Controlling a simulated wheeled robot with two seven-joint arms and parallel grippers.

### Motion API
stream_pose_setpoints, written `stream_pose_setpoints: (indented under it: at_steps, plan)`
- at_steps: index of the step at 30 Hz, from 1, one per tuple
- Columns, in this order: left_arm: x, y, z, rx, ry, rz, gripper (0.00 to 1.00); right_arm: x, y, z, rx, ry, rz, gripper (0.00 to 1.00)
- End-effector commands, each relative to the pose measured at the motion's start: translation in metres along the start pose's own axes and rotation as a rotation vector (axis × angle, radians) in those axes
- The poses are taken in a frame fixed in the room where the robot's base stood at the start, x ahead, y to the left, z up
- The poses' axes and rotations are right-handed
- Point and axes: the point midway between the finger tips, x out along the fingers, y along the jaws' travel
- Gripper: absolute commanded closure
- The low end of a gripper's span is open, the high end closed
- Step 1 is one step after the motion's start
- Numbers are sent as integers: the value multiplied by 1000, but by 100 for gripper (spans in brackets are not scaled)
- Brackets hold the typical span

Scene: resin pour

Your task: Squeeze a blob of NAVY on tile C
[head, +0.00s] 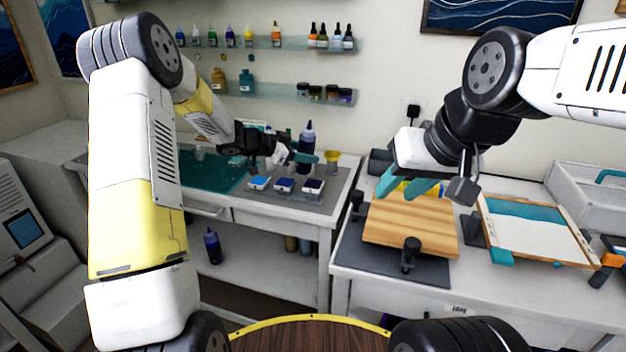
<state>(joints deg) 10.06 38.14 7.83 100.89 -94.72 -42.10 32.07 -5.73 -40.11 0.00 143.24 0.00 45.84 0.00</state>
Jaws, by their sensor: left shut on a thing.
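Three small tiles lie in a row in front of the bottle: a left tile (259,183) with bright blue, a middle tile (284,185) with dark blue, and a right tile (313,186) with a very dark top. I cannot read their letters. My right gripper (407,187) is open and empty above the wooden board.
A yellow cup (333,160) stands right of the bottle. The wooden board (415,228) with dark clamps and a screen frame (535,230) are on the right bench. Another dark bottle (213,246) stands on the lower shelf. Wall shelves (290,90) hold several small bottles and jars.

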Motion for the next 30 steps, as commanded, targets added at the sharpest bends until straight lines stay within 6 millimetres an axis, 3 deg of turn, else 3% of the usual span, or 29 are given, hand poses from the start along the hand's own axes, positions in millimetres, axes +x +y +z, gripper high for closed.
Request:
stream_pose_setpoints:
  at_steps: [6, 29, 30]
  plan:
    - [3, 17, -3, -195, 43, 83, 83, 0, 0, 0, 0, 0, 0, 64]
    - [-6, 12, -21, -196, 44, 81, 83, 0, 0, 0, 0, 0, 0, 64]
    - [-6, 12, -21, -196, 44, 81, 60, 0, 0, 0, 0, 0, 0, 64]
